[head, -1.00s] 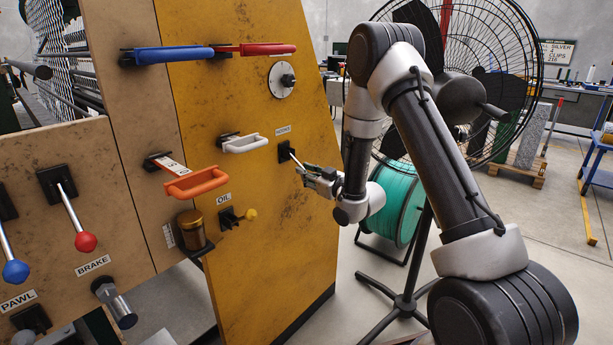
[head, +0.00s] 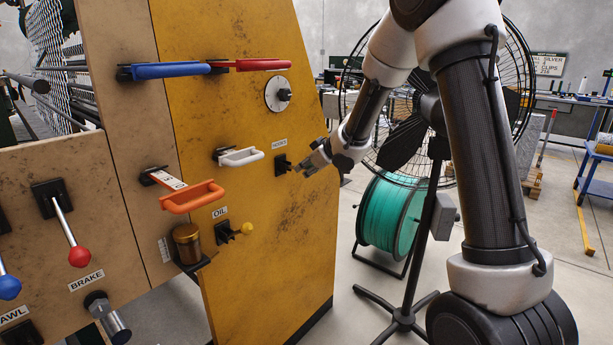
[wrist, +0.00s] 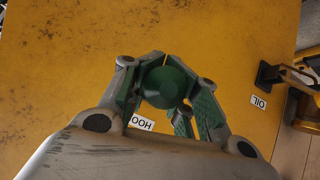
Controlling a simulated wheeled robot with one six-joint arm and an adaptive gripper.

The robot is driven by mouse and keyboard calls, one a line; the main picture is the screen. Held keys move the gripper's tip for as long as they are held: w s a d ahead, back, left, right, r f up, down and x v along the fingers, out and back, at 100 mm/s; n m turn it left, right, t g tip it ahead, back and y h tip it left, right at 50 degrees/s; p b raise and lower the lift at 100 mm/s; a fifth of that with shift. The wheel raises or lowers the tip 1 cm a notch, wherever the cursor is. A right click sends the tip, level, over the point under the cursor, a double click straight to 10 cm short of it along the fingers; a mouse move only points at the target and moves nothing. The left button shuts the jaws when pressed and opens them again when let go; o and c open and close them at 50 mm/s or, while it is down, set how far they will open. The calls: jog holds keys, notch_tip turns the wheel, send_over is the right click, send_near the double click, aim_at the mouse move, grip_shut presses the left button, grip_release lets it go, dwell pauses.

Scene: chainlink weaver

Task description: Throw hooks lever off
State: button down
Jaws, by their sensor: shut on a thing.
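The hooks lever's black base plate (head: 282,165) is on the yellow panel (head: 240,110), under the HOOKS label (head: 280,142). Its short handle sticks out from the plate, roughly level in the head view. My gripper (head: 305,166) is shut on the end of this lever. In the wrist view, the lever's round green knob (wrist: 165,86) sits between my green-padded fingers. Most of the handle's shaft is hidden behind the knob and my gripper. The HOOKS label shows partly and upside down in the wrist view (wrist: 142,123).
A black fan (head: 405,140) and a teal spool (head: 392,215) stand behind my arm.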

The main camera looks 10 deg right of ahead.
jog(key=shift+w+a+r, duration=0.15)
jog(key=shift+w+r, duration=0.05)
jog(key=shift+r, duration=0.55)
jog(key=shift+w+a+r, duration=0.1)
jog(key=shift+w+r, duration=0.1)
jog(key=shift+r, duration=0.55)
jog(key=shift+w+a+r, duration=0.2)
jog(key=shift+r, duration=0.15)
jog(key=shift+a, duration=0.1)
jog(key=c, duration=1.5)
grip_release()
jog(key=shift+a, duration=0.1)
jog(key=shift+s, duration=0.1)
jog(key=v, duration=1.2)
jog(key=shift+f, duration=0.15)
